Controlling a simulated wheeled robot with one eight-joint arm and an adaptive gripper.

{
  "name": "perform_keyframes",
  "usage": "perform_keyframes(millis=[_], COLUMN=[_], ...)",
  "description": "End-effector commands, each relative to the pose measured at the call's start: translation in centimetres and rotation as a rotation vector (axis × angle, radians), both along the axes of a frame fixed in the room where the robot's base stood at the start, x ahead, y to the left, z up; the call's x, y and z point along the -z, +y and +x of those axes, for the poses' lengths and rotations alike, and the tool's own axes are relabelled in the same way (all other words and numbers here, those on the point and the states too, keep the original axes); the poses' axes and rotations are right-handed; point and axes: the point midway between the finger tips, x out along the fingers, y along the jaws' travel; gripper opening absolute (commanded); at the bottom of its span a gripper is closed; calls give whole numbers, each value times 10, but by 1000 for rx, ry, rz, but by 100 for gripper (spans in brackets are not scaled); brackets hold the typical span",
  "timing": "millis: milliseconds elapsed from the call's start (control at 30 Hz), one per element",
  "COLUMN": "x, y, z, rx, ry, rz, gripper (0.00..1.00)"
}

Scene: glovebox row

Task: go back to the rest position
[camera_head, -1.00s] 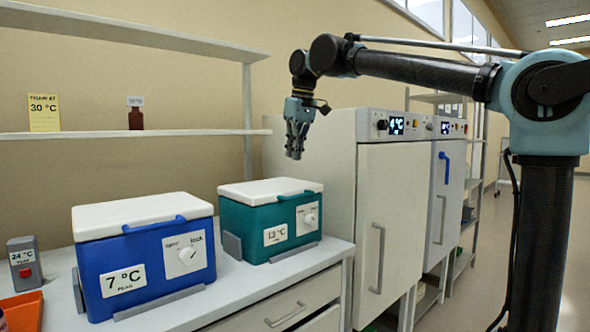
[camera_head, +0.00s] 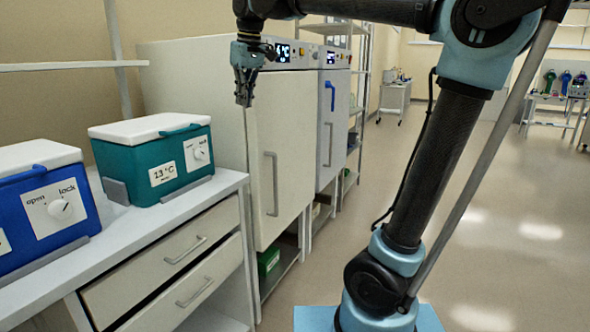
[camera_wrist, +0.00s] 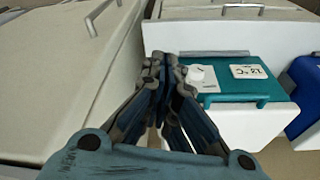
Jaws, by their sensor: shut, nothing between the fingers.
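My gripper (camera_head: 245,98) hangs pointing down in front of the near white cabinet's upper part in the head view. It is shut and holds nothing. In the wrist view my gripper (camera_wrist: 166,68) shows its fingers together, with the teal box (camera_wrist: 235,88) beyond them. My arm reaches in from the upper right, its upper links cut off by the top edge of the head view.
A teal cooler box labelled 13 °C (camera_head: 160,160) and a blue cooler box (camera_head: 45,205) stand lidded on the counter (camera_head: 150,228). Two white cabinets stand beside it, the near one (camera_head: 278,150) behind my gripper. The floor (camera_head: 480,230) at right is open.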

Motion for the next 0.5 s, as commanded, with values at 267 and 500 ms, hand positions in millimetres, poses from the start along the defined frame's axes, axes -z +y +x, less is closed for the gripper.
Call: perform_keyframes(millis=[267, 500], x=[83, 165], y=[-123, -212], z=[-6, -37], rx=[213, 391], ry=[4, 8], rz=[-5, -10], gripper=[0, 0])
